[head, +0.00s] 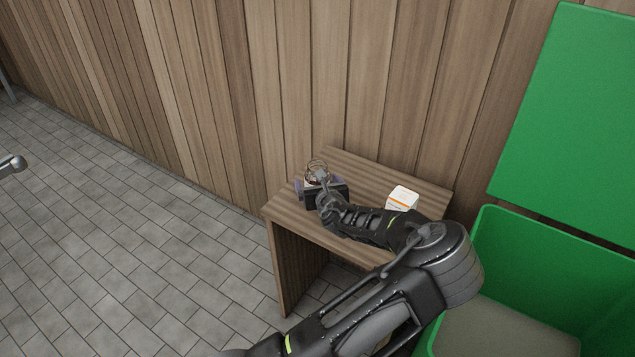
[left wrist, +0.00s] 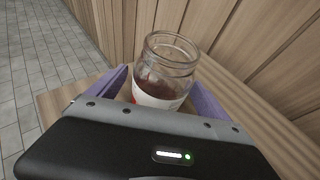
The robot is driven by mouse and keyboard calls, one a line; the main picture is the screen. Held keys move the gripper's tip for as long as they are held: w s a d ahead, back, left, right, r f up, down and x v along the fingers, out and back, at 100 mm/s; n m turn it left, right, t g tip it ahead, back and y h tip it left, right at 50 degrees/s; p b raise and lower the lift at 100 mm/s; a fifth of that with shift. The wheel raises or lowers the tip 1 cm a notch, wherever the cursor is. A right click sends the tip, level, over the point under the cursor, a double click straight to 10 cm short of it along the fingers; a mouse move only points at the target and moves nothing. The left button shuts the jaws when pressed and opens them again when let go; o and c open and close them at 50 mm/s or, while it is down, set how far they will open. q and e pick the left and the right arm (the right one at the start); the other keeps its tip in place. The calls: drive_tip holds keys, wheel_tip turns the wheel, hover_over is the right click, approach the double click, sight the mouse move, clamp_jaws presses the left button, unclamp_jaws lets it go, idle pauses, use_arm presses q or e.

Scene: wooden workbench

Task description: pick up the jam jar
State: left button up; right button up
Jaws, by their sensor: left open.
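The jam jar (left wrist: 165,78) is clear glass with dark red contents and a white label. It stands upright on the wooden bench, and its mouth looks open in the left wrist view. In the head view the jar (head: 316,171) shows near the bench's back left, partly hidden by my left gripper. My left gripper (head: 320,183) is open, with one purple finger on each side of the jar. In the left wrist view the gripper body hides the jar's lower front; I cannot tell whether the fingers touch the glass. My right gripper is not in view.
A white box with orange marking (head: 402,198) stands on the small bench (head: 375,172), right of the jar. A wooden plank wall (head: 260,90) rises close behind. An open green bin (head: 560,270) is at the right. Tiled floor lies open at the left.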

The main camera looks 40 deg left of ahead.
sight(317, 169)
use_arm(q)
drive_tip(key=shift+c, duration=0.4)
drive_tip(key=c, duration=1.6)
drive_tip(key=shift+o, duration=0.2)
wheel_tip(317, 169, up, 10)
drive_tip(key=shift+r+p, duration=0.1)
drive_tip(key=shift+p, duration=0.45)
